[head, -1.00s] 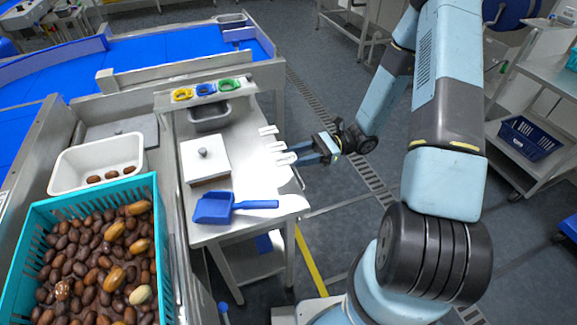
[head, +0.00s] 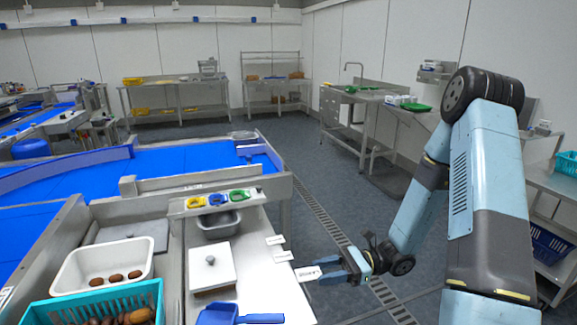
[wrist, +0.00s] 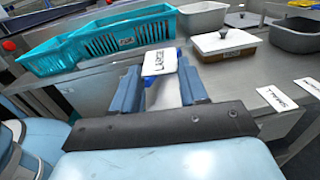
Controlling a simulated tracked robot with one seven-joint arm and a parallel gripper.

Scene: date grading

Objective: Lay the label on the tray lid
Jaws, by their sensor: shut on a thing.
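My gripper (head: 326,272) is at the right edge of the steel table, its blue fingers shut on a white label (head: 306,273). In the wrist view the label (wrist: 160,62) reads LARGE and sticks out past the fingertips (wrist: 163,92). The tray lid (head: 210,264) is white with a knob. It sits on a brown-sided tray on the table, to the left of my gripper and apart from it. The lid also shows in the wrist view (wrist: 226,42), ahead and to the right of the held label. No label is seen on the lid.
Two other labels (head: 275,240) (head: 283,256) lie at the table's right edge; one reads SMALL (wrist: 277,98). A blue scoop (head: 217,314) lies in front of the lid. A grey tub (head: 218,224) stands behind it. A white tub (head: 103,268) and teal crate (head: 90,304) are left.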

